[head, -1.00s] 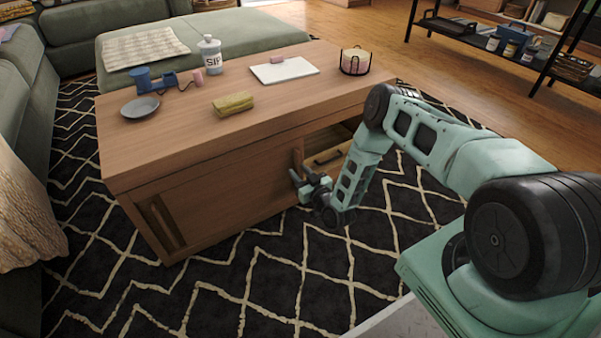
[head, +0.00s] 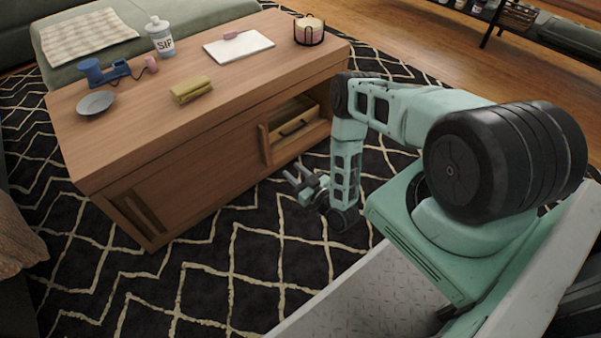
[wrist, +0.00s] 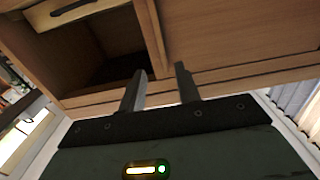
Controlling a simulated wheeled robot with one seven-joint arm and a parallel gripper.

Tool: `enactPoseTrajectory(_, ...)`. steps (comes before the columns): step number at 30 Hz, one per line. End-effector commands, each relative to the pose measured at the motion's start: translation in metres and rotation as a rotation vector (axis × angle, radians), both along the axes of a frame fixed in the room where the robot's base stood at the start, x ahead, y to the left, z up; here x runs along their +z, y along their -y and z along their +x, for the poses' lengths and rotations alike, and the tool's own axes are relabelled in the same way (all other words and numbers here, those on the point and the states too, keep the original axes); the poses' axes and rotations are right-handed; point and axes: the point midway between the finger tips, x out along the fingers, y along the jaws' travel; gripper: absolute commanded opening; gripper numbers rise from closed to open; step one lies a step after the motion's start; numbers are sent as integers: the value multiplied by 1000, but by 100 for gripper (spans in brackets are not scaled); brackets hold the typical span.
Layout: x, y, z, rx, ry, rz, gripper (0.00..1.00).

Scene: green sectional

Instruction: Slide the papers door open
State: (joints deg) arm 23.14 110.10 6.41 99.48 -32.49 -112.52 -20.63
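The wooden coffee table (head: 220,112) has a sliding front door (head: 205,172) with a vertical handle strip (head: 264,144) at its right edge. The opening to the right of the handle shows a drawer (head: 298,122) with a dark pull inside. In the wrist view, the handle strip (wrist: 152,38) stands beyond my fingers, with the dark opening (wrist: 95,50) to its left. My gripper (head: 296,177) is in front of the table, low over the rug, apart from the handle. In the wrist view my gripper (wrist: 160,85) has its two fingers spread with nothing between them.
On the tabletop are a yellow sponge (head: 191,90), a grey plate (head: 95,103), a white bottle (head: 160,37), a white board (head: 238,47) and a wire candle holder (head: 309,31). The patterned rug (head: 240,260) in front is clear. A sofa edge (head: 20,225) is at left.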

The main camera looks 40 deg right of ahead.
Motion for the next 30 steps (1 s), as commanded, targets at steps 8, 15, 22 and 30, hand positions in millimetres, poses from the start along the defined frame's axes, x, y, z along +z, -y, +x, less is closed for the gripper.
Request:
enactPoseTrajectory(8,0,2,-23,-1,-1,0,33)
enactPoseTrajectory(15,0,2,-24,-1,0,0,33)
enactPoseTrajectory(22,0,2,-24,-1,0,0,33)
enactPoseTrajectory(30,13,-5,8,45,-47,-18,33)
